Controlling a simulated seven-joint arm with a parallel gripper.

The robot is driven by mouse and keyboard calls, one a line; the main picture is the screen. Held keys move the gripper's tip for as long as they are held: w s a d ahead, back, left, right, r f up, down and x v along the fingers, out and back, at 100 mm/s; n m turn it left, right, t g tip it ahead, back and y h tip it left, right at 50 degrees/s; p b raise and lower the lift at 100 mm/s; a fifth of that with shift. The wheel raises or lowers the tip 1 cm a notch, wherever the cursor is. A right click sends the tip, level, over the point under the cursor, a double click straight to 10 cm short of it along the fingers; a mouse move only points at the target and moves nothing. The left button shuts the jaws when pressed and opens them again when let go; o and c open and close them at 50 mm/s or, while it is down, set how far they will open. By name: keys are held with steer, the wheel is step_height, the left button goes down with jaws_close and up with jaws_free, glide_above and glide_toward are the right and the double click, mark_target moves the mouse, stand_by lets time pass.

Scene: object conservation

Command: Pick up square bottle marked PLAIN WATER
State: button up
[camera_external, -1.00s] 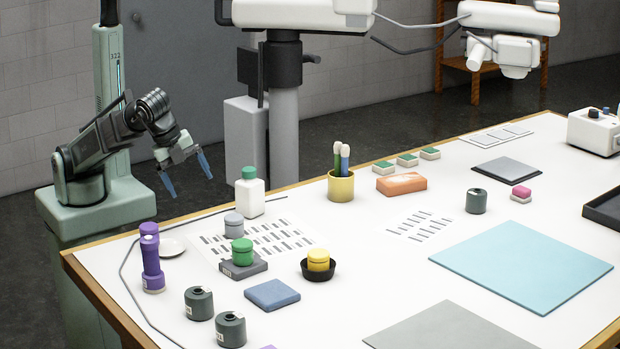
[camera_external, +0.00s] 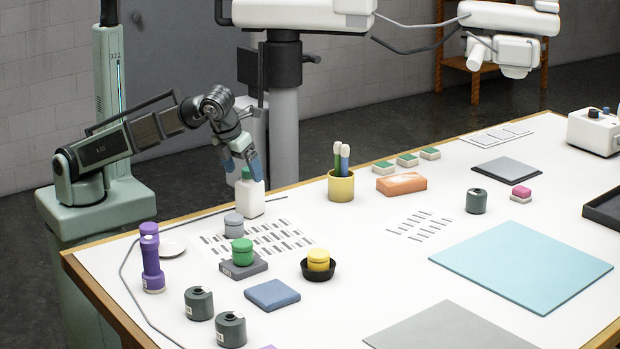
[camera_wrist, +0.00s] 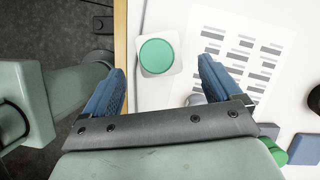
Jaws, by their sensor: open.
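The white square bottle (camera_external: 251,199) with a green cap stands upright near the table's far left edge. No lettering on it can be read from here. My gripper (camera_external: 241,165) is right above it in the external view, with its blue fingers by the cap. In the wrist view the bottle's green cap (camera_wrist: 156,56) and white shoulders show from above, ahead of and between the two spread blue fingers of my gripper (camera_wrist: 160,85). The gripper is open and holds nothing.
A printed sheet (camera_external: 287,236) lies beside the bottle, with a grey-lidded jar (camera_external: 233,226) and a green-topped jar (camera_external: 242,252) near it. A purple flashlight-like object (camera_external: 152,258) stands at the left. A yellow cup (camera_external: 341,188) with markers stands to the right.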

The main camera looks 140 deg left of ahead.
mark_target(247, 179)
steer(key=shift+x, duration=3.4)
steer(key=c, duration=1.3)
steer(key=shift+o, duration=0.2)
steer(key=shift+r, duration=0.15)
